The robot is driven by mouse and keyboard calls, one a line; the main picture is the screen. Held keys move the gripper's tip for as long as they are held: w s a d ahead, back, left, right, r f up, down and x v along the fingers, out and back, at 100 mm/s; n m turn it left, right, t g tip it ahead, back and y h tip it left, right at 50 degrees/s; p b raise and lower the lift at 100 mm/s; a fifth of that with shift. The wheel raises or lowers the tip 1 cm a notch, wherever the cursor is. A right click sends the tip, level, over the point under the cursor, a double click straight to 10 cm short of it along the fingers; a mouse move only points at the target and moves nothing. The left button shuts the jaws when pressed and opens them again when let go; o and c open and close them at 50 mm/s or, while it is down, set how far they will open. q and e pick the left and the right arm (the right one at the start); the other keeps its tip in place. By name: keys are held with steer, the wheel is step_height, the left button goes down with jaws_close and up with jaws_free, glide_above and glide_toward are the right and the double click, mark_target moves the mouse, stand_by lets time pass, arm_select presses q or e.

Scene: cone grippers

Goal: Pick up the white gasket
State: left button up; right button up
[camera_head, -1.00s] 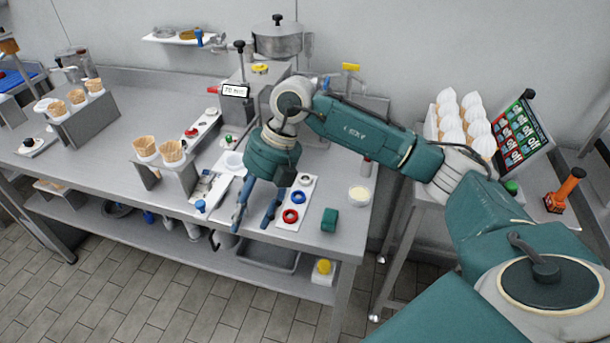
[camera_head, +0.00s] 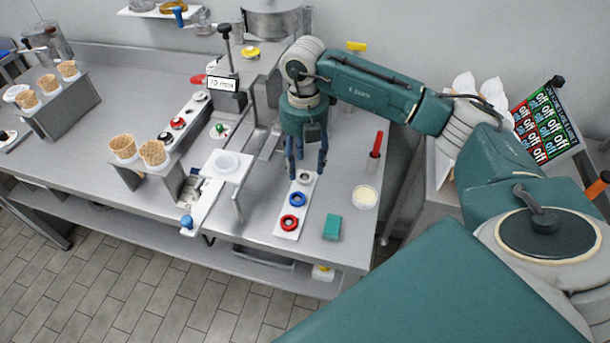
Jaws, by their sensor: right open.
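The white gasket (camera_head: 304,178) looks like a pale ring with a dark centre at the far end of a white strip (camera_head: 283,236). A blue gasket (camera_head: 297,199) and a red gasket (camera_head: 289,222) lie in a row in front of it on the same strip. My right gripper (camera_head: 306,170) is open and points down at the far end of the strip, its two fingers on either side of the white gasket in this view. I cannot tell how high the fingertips are above it. My left gripper is not in view.
A green block (camera_head: 332,227) and a cup of pale yellow content (camera_head: 364,197) stand right of the strip. A red-handled tool (camera_head: 376,145) is behind the cup. Cones sit in metal holders further left.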

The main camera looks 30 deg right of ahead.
mark_target(305, 179)
step_height(305, 179, down, 4)
steer(key=shift+w+d+r+p, duration=0.15)
steer(key=shift+r+p, duration=0.05)
steer(key=shift+p, duration=0.6)
steer(key=shift+f, duration=0.55)
steer(key=c, duration=0.8)
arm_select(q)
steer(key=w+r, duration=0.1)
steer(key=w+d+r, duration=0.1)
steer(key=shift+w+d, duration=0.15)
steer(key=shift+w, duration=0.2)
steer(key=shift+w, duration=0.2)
